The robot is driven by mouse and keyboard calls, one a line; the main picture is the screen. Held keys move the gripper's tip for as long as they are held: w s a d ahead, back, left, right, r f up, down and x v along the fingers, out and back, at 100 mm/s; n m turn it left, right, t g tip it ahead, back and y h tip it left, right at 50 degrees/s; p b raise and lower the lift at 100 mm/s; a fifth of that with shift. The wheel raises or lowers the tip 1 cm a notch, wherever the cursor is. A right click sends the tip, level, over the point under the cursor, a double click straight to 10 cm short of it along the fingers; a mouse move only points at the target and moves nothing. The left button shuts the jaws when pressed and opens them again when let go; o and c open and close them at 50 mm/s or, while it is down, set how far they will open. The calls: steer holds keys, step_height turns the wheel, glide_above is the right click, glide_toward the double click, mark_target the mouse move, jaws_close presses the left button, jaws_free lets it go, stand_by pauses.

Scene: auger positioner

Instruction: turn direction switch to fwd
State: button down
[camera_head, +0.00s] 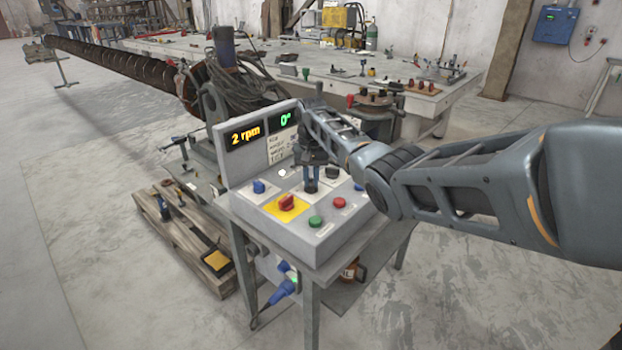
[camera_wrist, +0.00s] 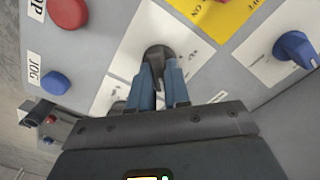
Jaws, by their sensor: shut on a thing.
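The control box (camera_head: 325,240) stands on a small metal table. A black rotary switch (camera_wrist: 158,52) on its sloped face sits at my fingertips, on a white label that I cannot read; I take it for the direction switch. My gripper (camera_wrist: 168,90) is shut on this switch, one finger on each side. In the head view my gripper (camera_head: 311,187) reaches down to the middle of the panel and hides the switch. Its pointer and the position it is set to cannot be made out.
Close around are a red switch on a yellow plate (camera_head: 286,203), a blue knob (camera_head: 258,187), a green button (camera_head: 315,221), a red button (camera_head: 339,202) and a blue JOG button (camera_wrist: 55,82). Behind, a raised display (camera_head: 259,135) shows 2 rpm and 0°.

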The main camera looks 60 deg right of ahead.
mark_target(312, 181)
steer(key=c, duration=1.1)
jaws_free()
steer(key=shift+r, duration=0.15)
step_height(312, 181, up, 8)
steer(key=shift+f+b, duration=0.2)
steer(key=shift+b, duration=0.35)
steer(key=shift+s, duration=0.1)
